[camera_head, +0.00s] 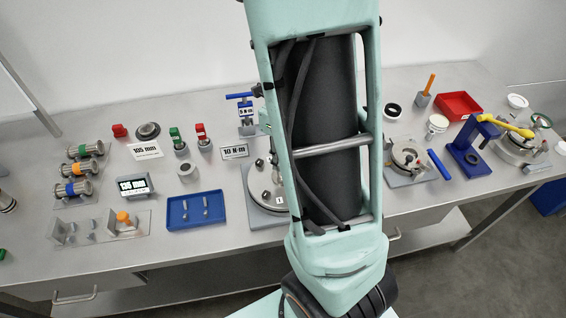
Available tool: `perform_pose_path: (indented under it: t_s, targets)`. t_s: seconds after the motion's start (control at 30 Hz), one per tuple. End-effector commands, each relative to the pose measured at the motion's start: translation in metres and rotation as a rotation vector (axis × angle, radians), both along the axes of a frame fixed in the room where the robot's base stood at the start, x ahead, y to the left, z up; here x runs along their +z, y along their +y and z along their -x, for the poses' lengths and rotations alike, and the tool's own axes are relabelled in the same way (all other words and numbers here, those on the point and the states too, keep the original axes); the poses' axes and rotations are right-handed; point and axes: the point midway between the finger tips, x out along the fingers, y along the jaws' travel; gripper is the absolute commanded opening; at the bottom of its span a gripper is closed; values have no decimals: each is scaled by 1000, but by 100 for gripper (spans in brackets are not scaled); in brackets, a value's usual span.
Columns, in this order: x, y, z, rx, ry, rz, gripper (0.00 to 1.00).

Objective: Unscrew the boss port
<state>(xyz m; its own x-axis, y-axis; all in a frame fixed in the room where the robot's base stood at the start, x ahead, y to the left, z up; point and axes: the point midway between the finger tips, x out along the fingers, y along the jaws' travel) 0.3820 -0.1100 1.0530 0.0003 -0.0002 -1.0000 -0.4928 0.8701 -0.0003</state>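I cannot tell for sure which part is the boss port. A round metal tank lid (258,181) on a grey base with a "1" label stands at the middle of the bench, partly hidden behind my teal arm. A second round metal fixture (408,156) on a grey plate stands to the right of the arm, with a blue bar (439,165) beside it. A third round metal tank (514,152) stands at the far right. My gripper does not show; only my arm links cross the middle of the view.
A blue tray (176,213) holds two small metal parts. A blue stand (464,160) with a yellow tool (506,126) and a red bin (458,107) are at right.

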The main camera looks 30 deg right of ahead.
Motion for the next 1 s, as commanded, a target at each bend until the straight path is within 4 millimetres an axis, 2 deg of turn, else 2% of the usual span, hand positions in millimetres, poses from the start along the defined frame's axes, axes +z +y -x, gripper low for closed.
perform_pose_path:
  t_s: [0.13,0.4,0.83,1.0]
  targets:
    - [-1,0,0,88,0,-1,0]
    - [-1,0,0,397,1,-1,0]
    - [0,1,0,464,1,-2,0]
    - [-2,0,0,625,0,-1,0]
